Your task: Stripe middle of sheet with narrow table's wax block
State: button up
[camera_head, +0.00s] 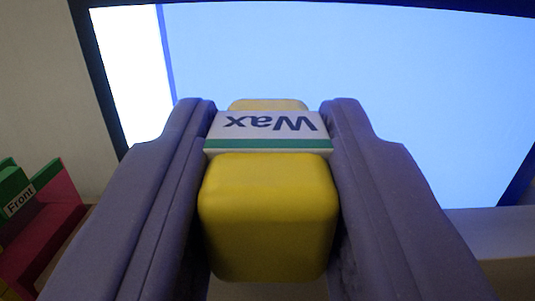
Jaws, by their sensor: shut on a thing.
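My gripper (269,106) is shut on a yellow wax block (268,215), with one purple-grey finger on each side. A white label with a green edge wraps the block and reads "Wax" upside down. A pale blue sheet (390,80) in a dark frame fills the view behind the gripper. The block's far end overlaps the sheet in the picture; I cannot tell whether it touches. The fingers and block hide the lower middle of the sheet.
A bright white strip (128,65) lies left of the sheet, divided from it by a blue line. A pink and green object (45,210) labelled "Front" stands at the lower left. A grey ledge (495,232) shows at the lower right. Plain wall (45,80) is at the left.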

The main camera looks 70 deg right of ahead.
aim_at(415, 96)
jog(key=shift+x, duration=0.8)
jog(key=shift+f, duration=0.1)
jog(key=shift+s+d, duration=0.75)
jog(key=shift+s, duration=1)
jog(key=shift+s+d, duration=0.75)
jog(key=shift+s, duration=1)
jog(key=shift+s+d, duration=0.7)
jog(key=shift+s, duration=1.05)
jog(key=shift+w+a, duration=0.3)
jog(key=shift+w, duration=0.5)
jog(key=shift+w+a, duration=0.3)
jog(key=shift+w, duration=0.45)
jog(key=shift+w+a, duration=0.3)
jog(key=shift+w, duration=0.5)
jog(key=shift+w+a, duration=0.45)
jog(key=shift+w, duration=0.55)
jog(key=shift+w+a, duration=0.4)
jog(key=shift+w, duration=0.55)
jog(key=shift+w+a, duration=0.45)
jog(key=shift+w, duration=0.55)
jog(key=shift+r+p+v, duration=0.2)
jog(key=shift+v, duration=1.3)
jog(key=shift+r+p+v, duration=0.15)
jog(key=shift+p+v, duration=0.05)
jog(key=shift+v, duration=1.3)
jog(key=shift+s, duration=0.1)
